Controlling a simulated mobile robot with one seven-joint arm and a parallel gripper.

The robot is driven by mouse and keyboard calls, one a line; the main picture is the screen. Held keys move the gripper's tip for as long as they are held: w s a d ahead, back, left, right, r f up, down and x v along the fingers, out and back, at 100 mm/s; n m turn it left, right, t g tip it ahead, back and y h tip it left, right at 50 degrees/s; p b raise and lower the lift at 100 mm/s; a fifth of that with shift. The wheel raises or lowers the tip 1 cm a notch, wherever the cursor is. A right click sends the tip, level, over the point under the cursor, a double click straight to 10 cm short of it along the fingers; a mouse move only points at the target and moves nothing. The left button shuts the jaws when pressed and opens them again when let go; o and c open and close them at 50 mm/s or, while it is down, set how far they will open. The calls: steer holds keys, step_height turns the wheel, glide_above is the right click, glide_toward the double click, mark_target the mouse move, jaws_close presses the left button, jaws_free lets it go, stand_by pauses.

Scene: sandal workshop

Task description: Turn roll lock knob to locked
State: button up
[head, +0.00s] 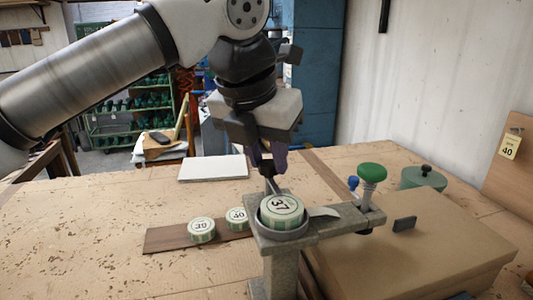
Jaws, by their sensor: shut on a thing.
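A roll marked 37 (281,208), pale green and white, sits in a round grey cup (284,233) at the left end of a grey metal stand (335,221). My gripper (268,174) points down just behind this roll. Its fingers are shut on a small dark piece at the back of the cup, which appears to be the roll lock knob. The fingers and roll hide most of it, so its turned position cannot be told. A green round knob (372,172) on a pale stem and a small blue knob (353,182) stand at the stand's right end, apart from my gripper.
Rolls marked 39 (201,231) and 40 (238,218) stand on a brown strip (165,240) at left. A tan board (430,250), a dark block (404,224) and a green lidded pot (423,178) are at right. A white pad (212,168) lies behind.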

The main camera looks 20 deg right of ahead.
steer(key=o, duration=1)
steer(key=shift+c, duration=0.2)
steer(key=p+v, duration=0.1)
steer(key=v, duration=1.2)
steer(key=shift+a+r+p, duration=0.2)
steer(key=shift+r+p, duration=0.1)
steer(key=shift+s, duration=0.2)
